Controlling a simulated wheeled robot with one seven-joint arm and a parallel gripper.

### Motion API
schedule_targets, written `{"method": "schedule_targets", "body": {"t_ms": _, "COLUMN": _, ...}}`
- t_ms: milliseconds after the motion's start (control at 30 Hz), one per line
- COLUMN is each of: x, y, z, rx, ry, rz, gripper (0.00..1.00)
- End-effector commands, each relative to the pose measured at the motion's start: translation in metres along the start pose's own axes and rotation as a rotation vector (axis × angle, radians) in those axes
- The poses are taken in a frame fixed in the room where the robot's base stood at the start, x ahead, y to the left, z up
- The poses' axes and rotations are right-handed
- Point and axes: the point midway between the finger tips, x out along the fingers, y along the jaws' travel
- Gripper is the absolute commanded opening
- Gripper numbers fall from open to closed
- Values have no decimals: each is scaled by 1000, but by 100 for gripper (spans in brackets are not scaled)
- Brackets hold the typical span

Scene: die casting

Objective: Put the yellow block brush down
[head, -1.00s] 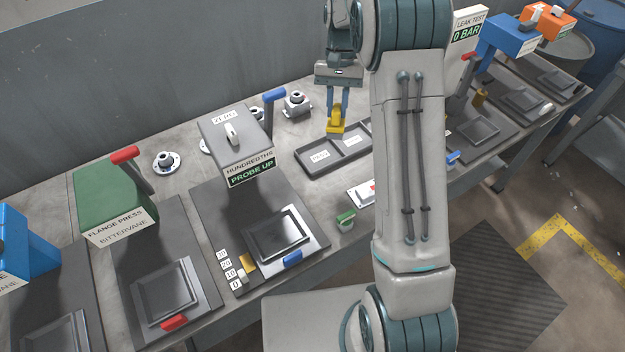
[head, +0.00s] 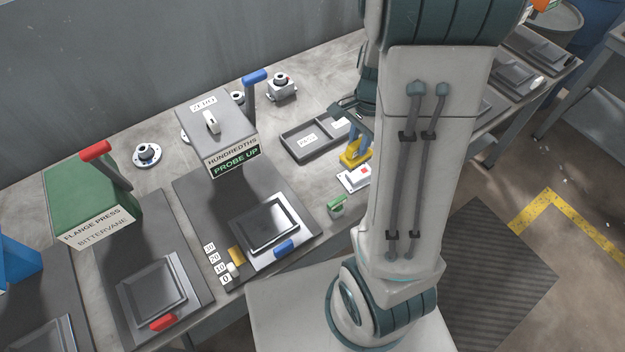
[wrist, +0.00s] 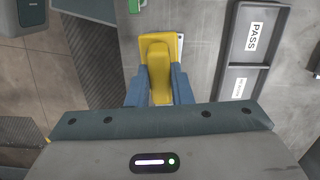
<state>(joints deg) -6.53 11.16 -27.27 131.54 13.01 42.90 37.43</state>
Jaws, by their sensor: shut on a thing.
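The yellow block brush (wrist: 160,68) is between the two blue fingers of my gripper (wrist: 160,88) in the wrist view, and the fingers are shut on it. In the head view the yellow block brush (head: 352,155) shows just left of my arm, with my gripper (head: 356,140) above it. It appears beside the white box with a red button and near the front side of the tray. My arm hides part of the gripper. I cannot tell whether the brush touches the bench.
The dark sorting tray (head: 300,153) with a PASS label (wrist: 254,38) lies beside the brush. The white button box (head: 354,178) and a green block (head: 337,205) are close by. The grey PROBE UP gauge (head: 222,130) stands left. Bare bench lies between brush and tray.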

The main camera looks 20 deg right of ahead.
Motion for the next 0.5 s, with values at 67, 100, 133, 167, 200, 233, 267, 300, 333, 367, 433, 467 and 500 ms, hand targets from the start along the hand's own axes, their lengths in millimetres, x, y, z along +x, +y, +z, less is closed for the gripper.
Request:
{"method": "schedule_targets", "body": {"t_ms": 67, "x": 4, "y": 10, "z": 2, "rx": 40, "ry": 12, "rz": -5, "gripper": 0}}
{"method": "schedule_targets", "body": {"t_ms": 100, "x": 6, "y": 13, "z": 4, "rx": 55, "ry": 16, "rz": -6, "gripper": 0}}
{"method": "schedule_targets", "body": {"t_ms": 133, "x": 7, "y": 14, "z": 5, "rx": 62, "ry": 18, "rz": -6, "gripper": 0}}
{"method": "schedule_targets", "body": {"t_ms": 167, "x": 9, "y": 13, "z": 6, "rx": 67, "ry": 20, "rz": -6, "gripper": 0}}
{"method": "schedule_targets", "body": {"t_ms": 200, "x": 11, "y": 11, "z": 8, "rx": 72, "ry": 22, "rz": -6, "gripper": 0}}
{"method": "schedule_targets", "body": {"t_ms": 233, "x": 14, "y": 8, "z": 10, "rx": 74, "ry": 22, "rz": -4, "gripper": 0}}
{"method": "schedule_targets", "body": {"t_ms": 267, "x": 18, "y": 4, "z": 12, "rx": 74, "ry": 22, "rz": -3, "gripper": 0}}
{"method": "schedule_targets", "body": {"t_ms": 300, "x": 23, "y": -2, "z": 16, "rx": 72, "ry": 23, "rz": -2, "gripper": 0}}
{"method": "schedule_targets", "body": {"t_ms": 333, "x": 27, "y": -8, "z": 20, "rx": 72, "ry": 22, "rz": -1, "gripper": 0}}
{"method": "schedule_targets", "body": {"t_ms": 367, "x": 31, "y": -14, "z": 23, "rx": 71, "ry": 22, "rz": -1, "gripper": 0}}
{"method": "schedule_targets", "body": {"t_ms": 433, "x": 42, "y": -27, "z": 32, "rx": 71, "ry": 22, "rz": 0, "gripper": 0}}
{"method": "schedule_targets", "body": {"t_ms": 467, "x": 46, "y": -33, "z": 35, "rx": 72, "ry": 22, "rz": -2, "gripper": 0}}
{"method": "schedule_targets", "body": {"t_ms": 500, "x": 52, "y": -40, "z": 39, "rx": 71, "ry": 22, "rz": -1, "gripper": 0}}
